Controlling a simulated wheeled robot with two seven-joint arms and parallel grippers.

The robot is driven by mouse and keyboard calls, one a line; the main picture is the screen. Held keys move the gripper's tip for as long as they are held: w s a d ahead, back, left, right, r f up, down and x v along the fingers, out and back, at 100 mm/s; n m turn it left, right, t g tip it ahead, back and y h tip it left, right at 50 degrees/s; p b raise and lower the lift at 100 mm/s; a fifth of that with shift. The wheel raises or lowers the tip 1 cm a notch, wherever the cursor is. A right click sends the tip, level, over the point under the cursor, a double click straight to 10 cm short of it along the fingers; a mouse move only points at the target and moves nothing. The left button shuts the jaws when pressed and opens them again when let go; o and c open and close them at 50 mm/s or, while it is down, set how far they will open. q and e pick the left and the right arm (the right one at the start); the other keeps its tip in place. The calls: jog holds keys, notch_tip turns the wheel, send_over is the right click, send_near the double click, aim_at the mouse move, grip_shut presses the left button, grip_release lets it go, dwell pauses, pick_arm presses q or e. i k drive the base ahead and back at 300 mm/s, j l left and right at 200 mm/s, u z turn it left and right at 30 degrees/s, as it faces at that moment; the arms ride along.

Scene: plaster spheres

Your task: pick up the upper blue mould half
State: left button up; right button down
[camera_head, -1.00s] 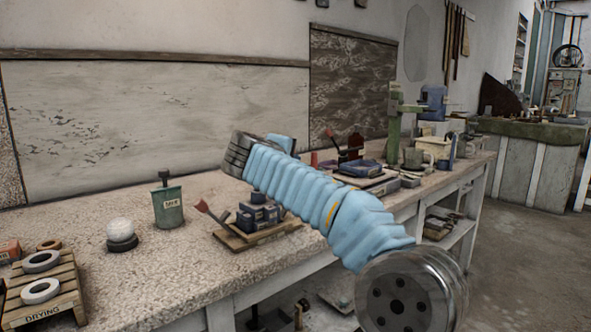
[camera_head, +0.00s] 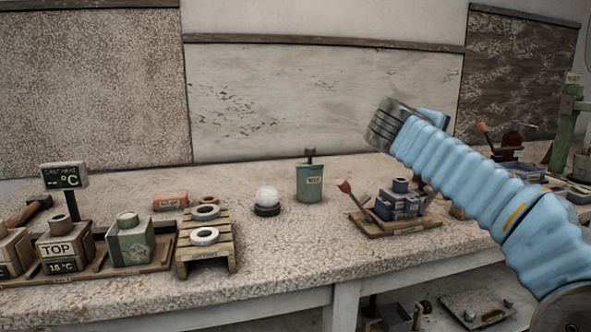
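A blue mould (camera_head: 399,203) sits on a wooden board on the bench, right of centre. It looks like stacked blue blocks with a short round neck on top. The seam between its upper and lower halves is too small to make out surely. My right arm, in a light blue sleeve, crosses the right side of the view above and to the right of the mould. Its dark grey joint is up and left of the sleeve, with another bit of blue sleeve behind it. Neither gripper shows; the right one is hidden or outside the picture.
Left of the mould stand a green pot (camera_head: 310,182), a white sphere (camera_head: 267,196) on a dark ring, and a wooden drying rack (camera_head: 207,250) with rings. Farther left a tray holds several blocks, one marked TOP (camera_head: 64,247).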

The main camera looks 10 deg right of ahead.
aim_at(398, 197)
jog(key=k, duration=1)
